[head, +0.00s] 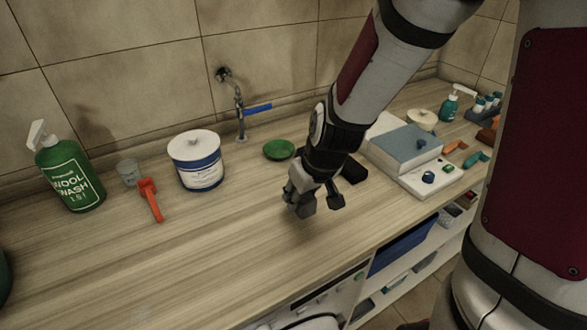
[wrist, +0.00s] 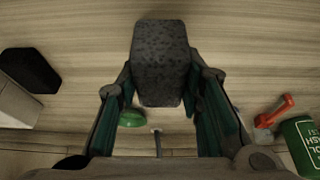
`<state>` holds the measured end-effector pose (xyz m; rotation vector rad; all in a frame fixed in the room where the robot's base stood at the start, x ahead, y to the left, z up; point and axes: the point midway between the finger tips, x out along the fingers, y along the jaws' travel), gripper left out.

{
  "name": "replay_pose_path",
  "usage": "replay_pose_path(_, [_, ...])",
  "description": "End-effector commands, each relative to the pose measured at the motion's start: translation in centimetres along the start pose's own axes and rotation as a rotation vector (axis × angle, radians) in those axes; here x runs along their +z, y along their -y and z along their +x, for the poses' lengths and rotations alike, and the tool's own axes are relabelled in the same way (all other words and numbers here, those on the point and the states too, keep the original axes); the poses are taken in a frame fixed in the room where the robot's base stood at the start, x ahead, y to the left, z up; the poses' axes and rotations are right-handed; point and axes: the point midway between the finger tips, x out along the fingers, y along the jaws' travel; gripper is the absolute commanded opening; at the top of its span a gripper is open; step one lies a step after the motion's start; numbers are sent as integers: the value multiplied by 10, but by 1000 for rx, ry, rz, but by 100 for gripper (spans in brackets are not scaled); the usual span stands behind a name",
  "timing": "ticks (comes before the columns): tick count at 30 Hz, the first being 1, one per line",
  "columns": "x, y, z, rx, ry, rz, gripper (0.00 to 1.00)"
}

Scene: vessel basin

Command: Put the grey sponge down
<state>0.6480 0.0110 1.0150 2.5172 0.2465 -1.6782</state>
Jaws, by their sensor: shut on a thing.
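The grey sponge (wrist: 160,62) is a dark speckled block in the wrist view. It is held between the two fingers of my gripper (wrist: 163,88), with its far end sticking out past the fingertips. In the head view my gripper (head: 314,200) points down over the middle of the wooden counter (head: 215,245). The sponge is small and partly hidden by the fingers there. Counter surface shows around it, with a soft shadow below. I cannot tell exactly how large the gap under the sponge is.
A black block (head: 353,172) lies just right of my gripper. A green dish (head: 279,149) and tap (head: 240,120) are behind it. A blue-grey box (head: 405,148) is right. The front-left counter is clear.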

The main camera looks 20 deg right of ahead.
Motion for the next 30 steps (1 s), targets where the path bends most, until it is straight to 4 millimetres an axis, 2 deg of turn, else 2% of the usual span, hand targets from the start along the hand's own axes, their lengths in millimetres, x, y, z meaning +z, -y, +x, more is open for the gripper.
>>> replay_pose_path(12, [-84,-26,46,0,0,-3,12])
replay_pose_path(18, [-117,-37,64,0,1,-2,12])
replay_pose_path(24, [-129,-40,71,0,1,-3,12])
replay_pose_path(30, [-120,-41,90,-1,4,0,12])
